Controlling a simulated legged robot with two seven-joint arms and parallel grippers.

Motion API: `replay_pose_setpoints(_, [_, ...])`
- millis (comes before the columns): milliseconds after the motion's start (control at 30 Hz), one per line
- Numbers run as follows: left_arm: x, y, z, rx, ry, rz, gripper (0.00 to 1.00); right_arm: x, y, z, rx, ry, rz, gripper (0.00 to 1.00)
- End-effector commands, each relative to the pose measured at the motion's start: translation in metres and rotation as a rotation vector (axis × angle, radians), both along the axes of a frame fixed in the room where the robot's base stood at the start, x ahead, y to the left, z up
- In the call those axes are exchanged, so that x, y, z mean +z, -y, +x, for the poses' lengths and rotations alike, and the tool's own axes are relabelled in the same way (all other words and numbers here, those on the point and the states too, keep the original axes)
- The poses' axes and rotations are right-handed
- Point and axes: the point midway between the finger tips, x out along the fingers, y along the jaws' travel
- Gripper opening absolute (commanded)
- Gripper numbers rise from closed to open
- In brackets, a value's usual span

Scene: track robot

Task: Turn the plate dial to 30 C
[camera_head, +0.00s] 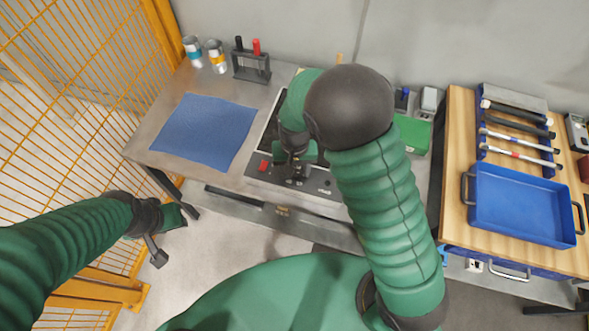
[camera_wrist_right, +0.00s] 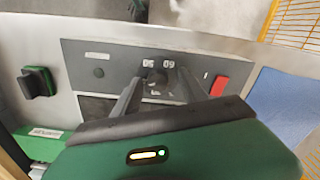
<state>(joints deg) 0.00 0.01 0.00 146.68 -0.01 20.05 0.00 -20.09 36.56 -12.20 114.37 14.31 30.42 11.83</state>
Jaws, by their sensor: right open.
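The hot plate (camera_head: 267,139) has a dark top and a grey front panel, and my right arm hides much of it. In the right wrist view the panel (camera_wrist_right: 108,58) carries a small dark round dial (camera_wrist_right: 156,77) with printed numbers beside it, too small to read surely. My right gripper (camera_head: 297,175) is over the panel, pointing down. In the wrist view its two fingers (camera_wrist_right: 158,88) are open, one on each side of the dial, with gaps showing. Contact and the dial's setting cannot be told. My left gripper (camera_head: 160,238) is off the table at the left.
A red switch (camera_wrist_right: 219,86) is on the panel close to one finger. A blue mat (camera_head: 205,131), cans (camera_head: 216,56) and a pen rack (camera_head: 251,66) lie left and behind. A blue tray (camera_head: 522,204) is at right. A yellow fence (camera_head: 75,75) stands left.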

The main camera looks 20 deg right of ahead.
Motion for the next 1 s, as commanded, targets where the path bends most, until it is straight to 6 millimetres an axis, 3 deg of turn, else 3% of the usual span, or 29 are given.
replay_pose_setpoints(200, [0.0001, 0.0000, 0.0000, 0.000, 0.000, 0.000, 0.36, -0.0003, 0.0009, 0.0002, -0.001, 0.000, 0.001, 0.50])
replay_pose_setpoints(600, [0.0001, 0.0000, 0.0000, 0.000, 0.000, 0.000, 0.36, 0.0000, 0.0007, 0.0000, -0.001, 0.000, -0.001, 0.00])
replay_pose_setpoints(1000, [0.0021, 0.0000, 0.0000, 0.000, 0.000, 0.000, 0.36, 0.0008, -0.0002, 0.0000, 0.040, -0.001, 0.002, 0.00])
